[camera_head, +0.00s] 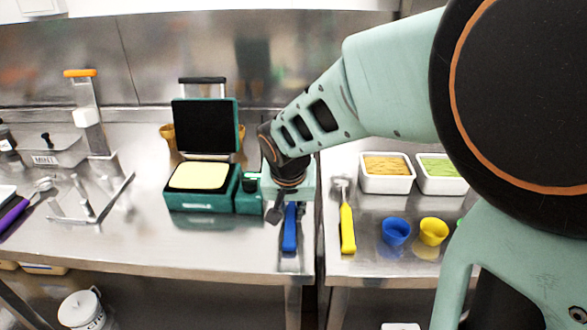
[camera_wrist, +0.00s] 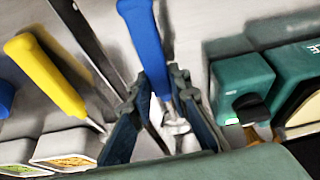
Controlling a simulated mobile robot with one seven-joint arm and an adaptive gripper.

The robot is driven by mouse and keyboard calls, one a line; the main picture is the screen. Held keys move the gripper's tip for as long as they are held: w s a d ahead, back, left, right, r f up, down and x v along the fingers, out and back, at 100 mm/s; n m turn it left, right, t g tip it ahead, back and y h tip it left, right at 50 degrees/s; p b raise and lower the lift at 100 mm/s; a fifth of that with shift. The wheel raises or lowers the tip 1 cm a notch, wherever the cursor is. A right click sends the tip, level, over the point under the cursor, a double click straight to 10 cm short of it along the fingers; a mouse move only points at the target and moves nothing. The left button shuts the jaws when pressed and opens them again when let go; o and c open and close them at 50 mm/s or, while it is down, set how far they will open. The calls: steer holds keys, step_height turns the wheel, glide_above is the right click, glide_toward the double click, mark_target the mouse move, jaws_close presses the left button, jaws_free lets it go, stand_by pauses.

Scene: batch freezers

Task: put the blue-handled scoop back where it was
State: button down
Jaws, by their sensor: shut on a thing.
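The blue-handled scoop (camera_head: 289,230) is in the head view near the front of the left steel counter, close to the gap between counters. Its blue handle (camera_wrist: 143,40) points away from my gripper in the wrist view. My gripper (camera_wrist: 158,98) is shut on the scoop, with its fingers on either side of the metal just below the handle. The scoop's head is mostly hidden by my gripper. I cannot tell whether the scoop touches the counter.
A yellow-handled scoop (camera_head: 347,228) lies just right, across the gap. The green machine (camera_head: 203,198) with its lid up stands close on the left. Blue (camera_head: 396,232) and yellow (camera_head: 433,231) cups and white tubs (camera_head: 386,185) are further right.

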steer(key=shift+f, duration=0.15)
steer(key=c, duration=1.8)
jaws_free()
steer(key=shift+r, duration=0.25)
